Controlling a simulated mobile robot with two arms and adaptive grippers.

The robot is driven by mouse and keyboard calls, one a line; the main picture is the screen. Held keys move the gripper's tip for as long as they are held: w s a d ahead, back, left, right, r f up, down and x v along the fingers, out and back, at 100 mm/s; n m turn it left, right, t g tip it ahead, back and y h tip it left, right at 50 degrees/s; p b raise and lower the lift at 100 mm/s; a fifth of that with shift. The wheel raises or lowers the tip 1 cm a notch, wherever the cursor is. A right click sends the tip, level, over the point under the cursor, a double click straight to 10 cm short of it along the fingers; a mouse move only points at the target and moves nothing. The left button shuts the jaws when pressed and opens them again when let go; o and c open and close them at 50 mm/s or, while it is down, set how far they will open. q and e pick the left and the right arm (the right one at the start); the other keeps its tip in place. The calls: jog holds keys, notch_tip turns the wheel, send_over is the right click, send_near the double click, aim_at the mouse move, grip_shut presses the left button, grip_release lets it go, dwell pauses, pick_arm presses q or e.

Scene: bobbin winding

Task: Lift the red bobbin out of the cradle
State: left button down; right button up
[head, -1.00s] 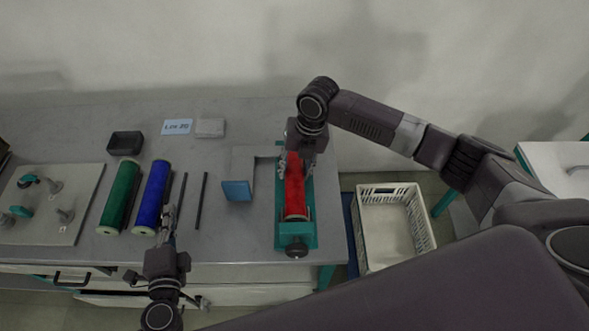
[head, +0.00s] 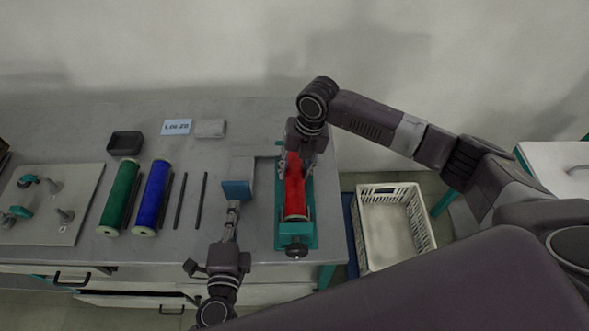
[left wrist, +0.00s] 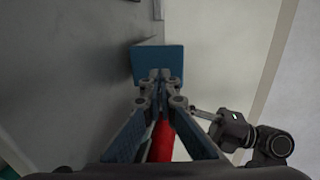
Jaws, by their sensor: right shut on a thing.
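The red bobbin (head: 295,195) lies lengthwise in the teal cradle (head: 295,238) at the right end of the table. My right gripper (head: 298,168) comes from above and is shut on the red bobbin near its far end. My left gripper (head: 233,206) has its fingers closed together, with the tips at the near edge of a blue plate (head: 237,189) left of the cradle. In the left wrist view, the closed fingertips (left wrist: 161,77) are in front of the blue plate (left wrist: 158,60). Part of the red bobbin (left wrist: 160,143) shows behind the fingers.
A green bobbin (head: 120,195), a blue bobbin (head: 153,195) and two dark rods (head: 201,200) lie to the left. A pegged board (head: 50,205) is further left. A white crate (head: 364,235) stands right of the table. A dark tray (head: 125,143) sits at the back.

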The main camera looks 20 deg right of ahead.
aim_at(235, 190)
pick_arm(q)
jog(key=shift+x, duration=0.85)
jog(key=shift+w+r, duration=0.15)
jog(key=shift+w, duration=0.05)
dwell(0.7)
jog(key=shift+r+x, duration=0.15)
jog(key=shift+x, duration=0.7)
jog(key=shift+r+x, duration=0.2)
jog(key=shift+x, duration=0.7)
pick_arm(e)
jog(key=shift+c, duration=0.7)
jog(key=shift+w+r, duration=0.1)
jog(key=shift+w, duration=0.15)
jog(key=shift+r, duration=0.35)
pick_arm(q)
jog(key=shift+r, duration=0.1)
pick_arm(e)
jog(key=shift+r, duration=4.65)
